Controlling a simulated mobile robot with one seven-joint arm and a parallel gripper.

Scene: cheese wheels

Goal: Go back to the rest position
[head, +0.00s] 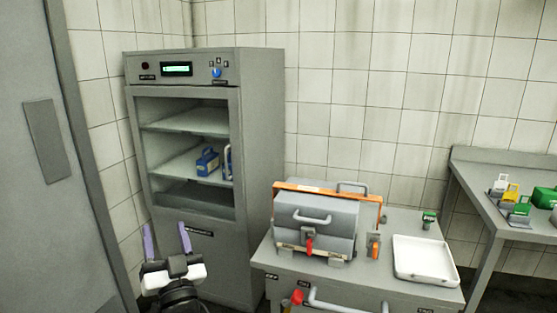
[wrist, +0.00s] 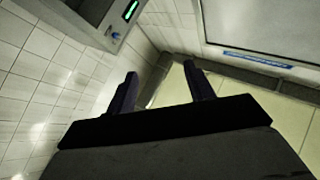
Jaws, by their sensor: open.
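My gripper (head: 167,240) shows at the lower left of the head view, in front of the grey cabinet. Its two purple fingers point up and stand apart, with nothing between them. In the wrist view my gripper (wrist: 160,88) shows as two dark fingers, spread and empty, with tiled wall and floor beyond. The grey cabinet (head: 262,150) has a display and a blue knob on top and a window in its door. Blue items (head: 207,162) stand on a shelf inside. Part of the cabinet (wrist: 85,15) shows tilted at the top left of the wrist view.
A grey bench (head: 400,295) at the lower middle bears a grey machine with an orange frame (head: 315,222), a white tray (head: 425,260) and a small green item (head: 429,219). A side table (head: 500,165) at the right holds several small coloured items. A grey door (head: 30,220) stands at the left.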

